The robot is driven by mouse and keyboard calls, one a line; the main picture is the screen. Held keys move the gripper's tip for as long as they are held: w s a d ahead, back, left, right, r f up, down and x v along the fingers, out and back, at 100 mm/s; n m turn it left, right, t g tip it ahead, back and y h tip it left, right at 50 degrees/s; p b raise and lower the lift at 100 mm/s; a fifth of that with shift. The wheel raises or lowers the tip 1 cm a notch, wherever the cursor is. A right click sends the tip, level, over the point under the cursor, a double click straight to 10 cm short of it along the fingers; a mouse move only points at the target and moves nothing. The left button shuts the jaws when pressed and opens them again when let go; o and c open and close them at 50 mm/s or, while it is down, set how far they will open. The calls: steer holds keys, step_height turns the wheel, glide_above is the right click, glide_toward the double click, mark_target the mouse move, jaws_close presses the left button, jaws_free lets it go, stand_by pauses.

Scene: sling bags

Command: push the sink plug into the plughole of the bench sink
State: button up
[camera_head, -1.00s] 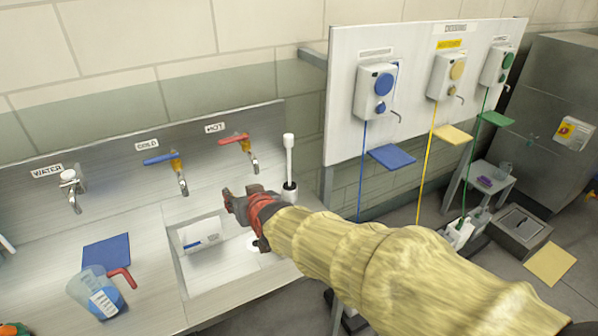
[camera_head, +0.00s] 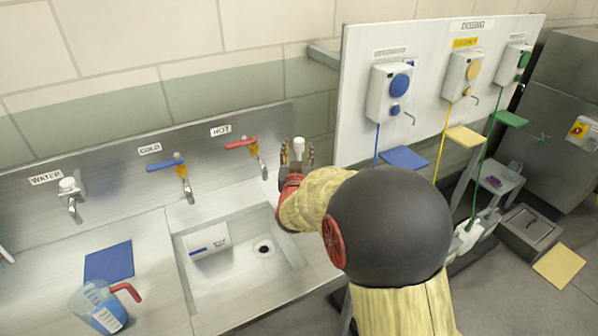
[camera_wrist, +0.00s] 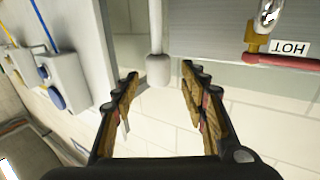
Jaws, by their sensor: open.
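The sink plug appears to be the white upright handle with a thicker head; its head (camera_head: 299,146) shows at the sink's back right corner, and the lower part is hidden behind my gripper. In the wrist view its head (camera_wrist: 158,70) and stem show between my fingertips, with gaps on both sides. My gripper (camera_head: 298,152) is open, with one finger on each side of the handle head; the wrist view also shows the open fingers (camera_wrist: 160,82). The plughole (camera_head: 264,249) is a dark, uncovered hole in the floor of the bench sink (camera_head: 235,287).
The hot tap (camera_head: 257,160) and cold tap (camera_head: 184,180) stand behind the sink. A jug (camera_head: 98,305) and blue cloth (camera_head: 109,262) are on the left bench. A dispenser board (camera_head: 430,75) stands right.

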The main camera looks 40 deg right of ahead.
mark_target(299, 146)
steer(key=x, duration=0.3)
steer(key=shift+w+d+r+b, duration=0.1)
steer(key=shift+d+b, duration=0.15)
steer(key=shift+b, duration=0.05)
steer(key=shift+c, duration=0.9)
jaws_close()
